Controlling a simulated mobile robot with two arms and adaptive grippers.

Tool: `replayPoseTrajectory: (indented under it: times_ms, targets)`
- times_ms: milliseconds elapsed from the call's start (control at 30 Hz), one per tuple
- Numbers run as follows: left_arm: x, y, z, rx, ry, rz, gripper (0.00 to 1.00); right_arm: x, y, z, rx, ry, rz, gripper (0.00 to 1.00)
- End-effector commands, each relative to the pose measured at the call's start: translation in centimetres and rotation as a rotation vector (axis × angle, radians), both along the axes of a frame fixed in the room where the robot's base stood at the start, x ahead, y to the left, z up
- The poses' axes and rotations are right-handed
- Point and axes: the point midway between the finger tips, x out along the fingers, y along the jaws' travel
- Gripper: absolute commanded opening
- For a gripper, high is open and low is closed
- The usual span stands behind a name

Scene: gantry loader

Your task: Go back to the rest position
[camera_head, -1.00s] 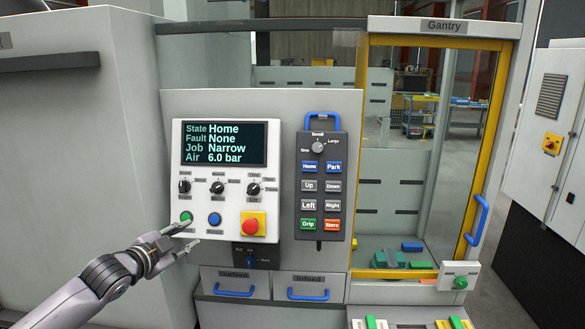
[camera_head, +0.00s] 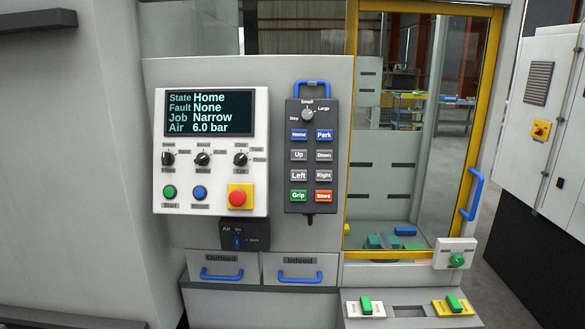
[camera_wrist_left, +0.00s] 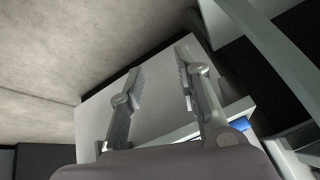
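My left gripper (camera_wrist_left: 160,82) shows in the left wrist view with its two fingers apart and nothing between them. It is out of the head view. Behind its fingers in the wrist view are a pale grey panel and a bit of a blue handle (camera_wrist_left: 240,124). My right gripper is in neither view. The control panel (camera_head: 211,205) in the head view shows State Home, Fault None, Job Narrow and Air 6.0 bar. The green Start button (camera_head: 169,192) is uncovered.
A pendant (camera_head: 311,210) with several buttons hangs right of the panel. The Outfeed drawer (camera_head: 220,257) and Infeed drawer (camera_head: 299,257) are shut below. The yellow-framed door (camera_head: 352,120) has a blue handle (camera_head: 473,194). A grey cabinet stands at the far right.

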Motion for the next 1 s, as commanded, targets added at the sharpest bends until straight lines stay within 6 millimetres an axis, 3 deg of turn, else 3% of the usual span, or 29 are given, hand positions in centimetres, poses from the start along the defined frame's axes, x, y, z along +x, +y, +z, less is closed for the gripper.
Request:
replayPoseTrajectory:
  times_ms: [33,200,300,400,500,633,1000]
  targets:
    - [-3.6,-0.7,-2.9,-0.011,0.054,0.02,0.31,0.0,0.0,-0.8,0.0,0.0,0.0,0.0]
    - [-14.8,-3.1,-9.1,-0.037,0.211,0.074,0.31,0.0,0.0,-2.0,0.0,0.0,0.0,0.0]
    - [-21.1,-4.6,-11.6,-0.05,0.296,0.101,0.31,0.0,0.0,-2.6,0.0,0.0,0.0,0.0]
    - [-26.1,-5.9,-13.1,-0.061,0.363,0.122,0.31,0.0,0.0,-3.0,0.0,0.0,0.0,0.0]
    - [-29.7,-6.9,-13.8,-0.068,0.409,0.134,0.31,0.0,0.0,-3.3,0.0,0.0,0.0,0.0]
    - [-31.8,-7.6,-14.2,-0.074,0.437,0.142,0.31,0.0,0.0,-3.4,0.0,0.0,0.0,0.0]
    - [-31.9,-7.6,-14.2,-0.073,0.438,0.142,0.31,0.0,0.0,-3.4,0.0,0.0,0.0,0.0]
